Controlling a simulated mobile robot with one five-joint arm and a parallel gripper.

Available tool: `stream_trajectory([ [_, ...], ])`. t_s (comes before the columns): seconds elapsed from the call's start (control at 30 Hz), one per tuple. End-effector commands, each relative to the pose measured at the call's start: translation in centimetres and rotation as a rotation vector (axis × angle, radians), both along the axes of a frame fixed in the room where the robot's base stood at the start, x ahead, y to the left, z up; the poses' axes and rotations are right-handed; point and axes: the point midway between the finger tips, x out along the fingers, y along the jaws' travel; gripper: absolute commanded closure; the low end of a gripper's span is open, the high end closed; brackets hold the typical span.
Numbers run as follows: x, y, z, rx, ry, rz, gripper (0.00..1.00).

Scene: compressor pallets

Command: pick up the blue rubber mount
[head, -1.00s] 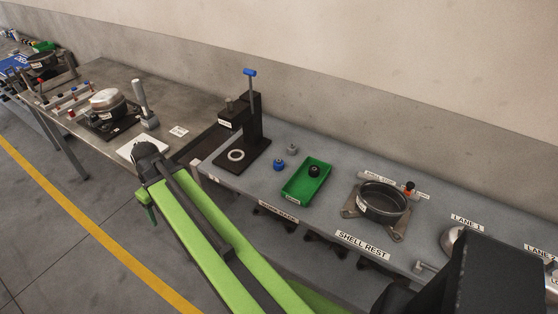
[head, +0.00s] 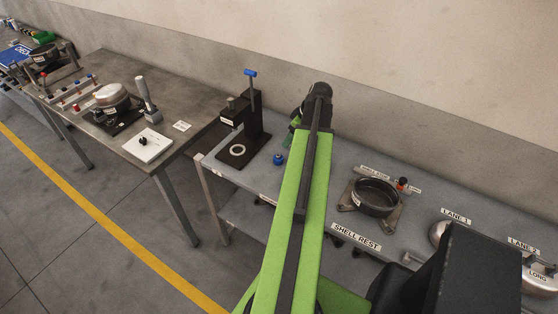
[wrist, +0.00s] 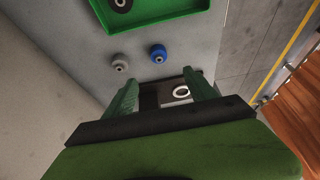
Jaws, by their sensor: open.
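The blue rubber mount (head: 278,160) stands on the grey bench, just right of the black press in the head view. In the wrist view the blue rubber mount (wrist: 158,53) lies just beyond my fingertips, roughly between their lines. My gripper (wrist: 162,76) is open, with nothing between its green fingers. A grey mount (wrist: 119,62) stands beside the blue one, to its left in the wrist view. In the head view my arm hides the grey mount and most of my gripper.
A green tray (wrist: 165,22) with a black mount (wrist: 121,4) is beyond the mounts. The black press (head: 245,148) stands near the bench's left end. A shell on its rest (head: 375,196) is to the right. The wall runs behind the bench.

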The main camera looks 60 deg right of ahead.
Motion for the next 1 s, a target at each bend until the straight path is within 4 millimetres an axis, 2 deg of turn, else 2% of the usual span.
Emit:
stream_trajectory([
  [0.03, 0.4, 0.0, -1.7, 0.000, 0.000, 0.001, 0.35],
  [0.4, 3.5, -0.1, -9.4, 0.001, 0.001, -0.001, 0.35],
  [0.5, 4.1, -0.1, -10.4, 0.001, 0.001, -0.001, 0.35],
  [0.73, 4.4, -0.1, -10.7, 0.001, 0.001, -0.002, 0.35],
  [1.0, 6.2, -0.5, -14.9, 0.001, 0.001, -0.002, 0.35],
])
